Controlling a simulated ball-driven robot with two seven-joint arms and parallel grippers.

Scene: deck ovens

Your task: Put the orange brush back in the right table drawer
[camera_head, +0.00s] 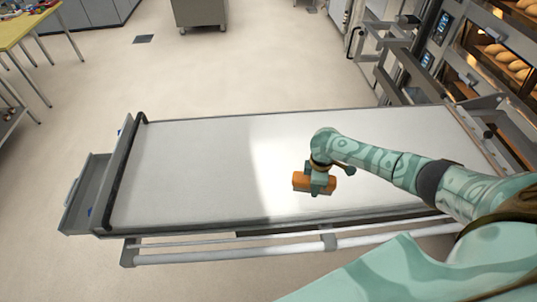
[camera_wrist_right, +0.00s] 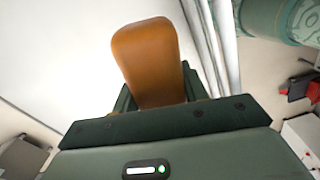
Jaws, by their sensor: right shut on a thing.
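The orange brush (camera_head: 300,180) is in my right gripper (camera_head: 319,184), which is shut on it above the white table top (camera_head: 200,170), right of its middle. In the right wrist view, the brush (camera_wrist_right: 148,55) stands out from between the dark green jaws; its lower part is hidden by the gripper. A grey drawer (camera_head: 90,183) sticks out open from the table's left end, well to the left of my right gripper. Blue bits show at its edges. Its inside is only partly visible. My left gripper is not in view.
The table top is bare, with a black bar (camera_head: 127,172) along its left end and a rail (camera_head: 240,251) along the near side. Deck ovens with bread (camera_head: 505,60) stand at the right. A yellow table (camera_head: 20,28) is at the upper left. Open floor lies around the drawer.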

